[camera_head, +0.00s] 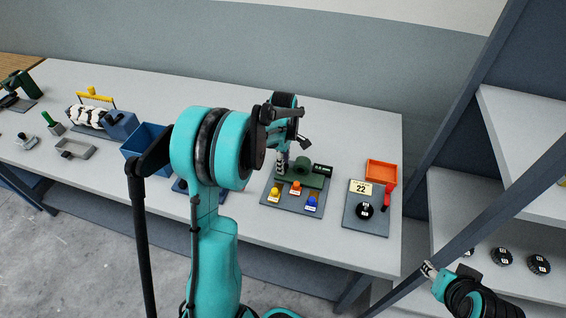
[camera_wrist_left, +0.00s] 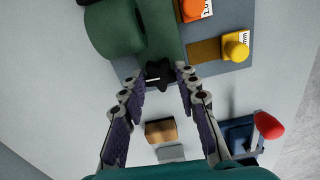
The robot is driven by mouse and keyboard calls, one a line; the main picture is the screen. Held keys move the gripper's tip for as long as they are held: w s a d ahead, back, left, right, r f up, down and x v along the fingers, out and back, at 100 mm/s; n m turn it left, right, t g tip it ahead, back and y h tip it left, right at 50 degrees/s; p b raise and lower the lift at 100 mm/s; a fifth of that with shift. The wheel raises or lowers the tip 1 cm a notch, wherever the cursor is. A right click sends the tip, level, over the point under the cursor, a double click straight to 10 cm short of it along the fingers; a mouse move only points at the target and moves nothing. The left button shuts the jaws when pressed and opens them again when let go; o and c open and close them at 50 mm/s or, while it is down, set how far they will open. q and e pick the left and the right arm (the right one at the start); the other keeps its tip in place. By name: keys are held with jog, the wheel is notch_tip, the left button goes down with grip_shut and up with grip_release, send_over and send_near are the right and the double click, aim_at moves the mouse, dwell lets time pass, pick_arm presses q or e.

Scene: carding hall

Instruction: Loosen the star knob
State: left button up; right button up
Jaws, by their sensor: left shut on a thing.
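The black star knob (camera_wrist_left: 159,75) shows in the left wrist view, on the end of a green fixture (camera_wrist_left: 152,35). My left gripper (camera_wrist_left: 161,80) has its two fingertips on either side of the knob and is shut on it. In the head view the green fixture (camera_head: 311,174) stands on a dark board on the table, and my left gripper (camera_head: 281,163) reaches down at its left end. The knob itself is hidden there behind the gripper and arm. My right gripper (camera_head: 429,269) is at the lower right, away from the table; its fingers are too small to read.
Yellow (camera_head: 275,193), orange (camera_head: 295,187) and blue (camera_head: 311,201) knobbed pieces sit on the board (camera_head: 272,204) before the fixture. Right of it are a panel marked 22 (camera_head: 361,188) and an orange bin (camera_head: 381,172). A blue bin (camera_head: 140,139) stands left. Shelves (camera_head: 512,210) rise at right.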

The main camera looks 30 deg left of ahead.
pick_arm(q)
jog(key=shift+n, duration=0.4)
jog(key=o, duration=1.2)
jog(key=shift+c, duration=0.2)
jog(key=shift+r, duration=0.1)
notch_tip(320, 180, up, 12)
